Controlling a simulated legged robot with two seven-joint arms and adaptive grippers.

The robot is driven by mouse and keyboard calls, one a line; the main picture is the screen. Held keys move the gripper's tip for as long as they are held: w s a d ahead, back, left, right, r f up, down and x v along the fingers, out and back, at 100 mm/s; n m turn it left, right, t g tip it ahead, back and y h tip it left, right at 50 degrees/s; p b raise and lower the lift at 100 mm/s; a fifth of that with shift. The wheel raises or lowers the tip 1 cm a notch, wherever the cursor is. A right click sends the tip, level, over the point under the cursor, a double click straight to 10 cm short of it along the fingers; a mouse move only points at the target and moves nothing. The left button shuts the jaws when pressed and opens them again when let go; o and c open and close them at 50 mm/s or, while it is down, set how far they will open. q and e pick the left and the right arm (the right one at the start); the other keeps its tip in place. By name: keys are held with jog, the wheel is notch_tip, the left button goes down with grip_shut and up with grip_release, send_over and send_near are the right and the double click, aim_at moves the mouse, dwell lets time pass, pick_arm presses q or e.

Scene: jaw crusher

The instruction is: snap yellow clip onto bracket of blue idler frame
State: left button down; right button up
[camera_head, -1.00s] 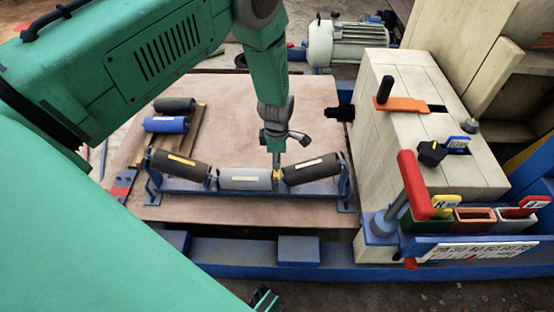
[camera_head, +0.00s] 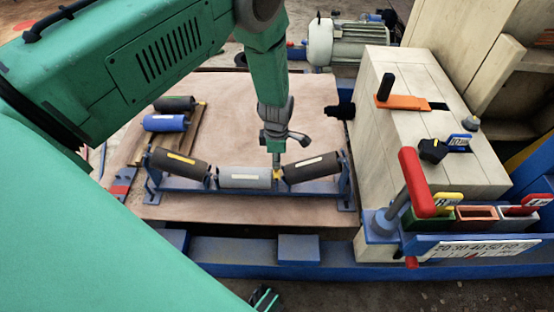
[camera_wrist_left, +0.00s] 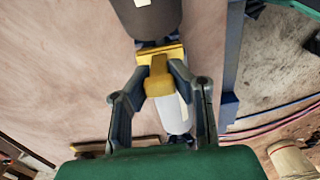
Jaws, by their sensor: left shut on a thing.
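The yellow clip (camera_head: 278,174) is at the joint between the middle grey roller and the right dark roller of the blue idler frame (camera_head: 230,188). My left gripper (camera_head: 276,163) points down from above and is shut on the clip. In the left wrist view, the clip (camera_wrist_left: 160,78) sits between the two fingers, its wide bar lying across the end of a dark roller. The bracket under the clip is hidden, so I cannot tell whether the clip is seated on it.
The frame stands on a brown board (camera_head: 240,98). A blue roller (camera_head: 165,123) and a dark roller (camera_head: 174,104) lie on a wooden rack at left. A pale block with a red-handled lever (camera_head: 415,182) stands at right, with a motor (camera_head: 349,43) behind.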

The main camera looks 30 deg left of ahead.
pick_arm(q)
jog(key=shift+f+b, duration=0.35)
jog(key=shift+f, duration=0.25)
jog(key=c, duration=1.4)
grip_release()
jog(key=shift+r, duration=0.1)
jog(key=shift+r, duration=0.2)
notch_tip(320, 180, up, 11)
jog(key=shift+r, duration=0.2)
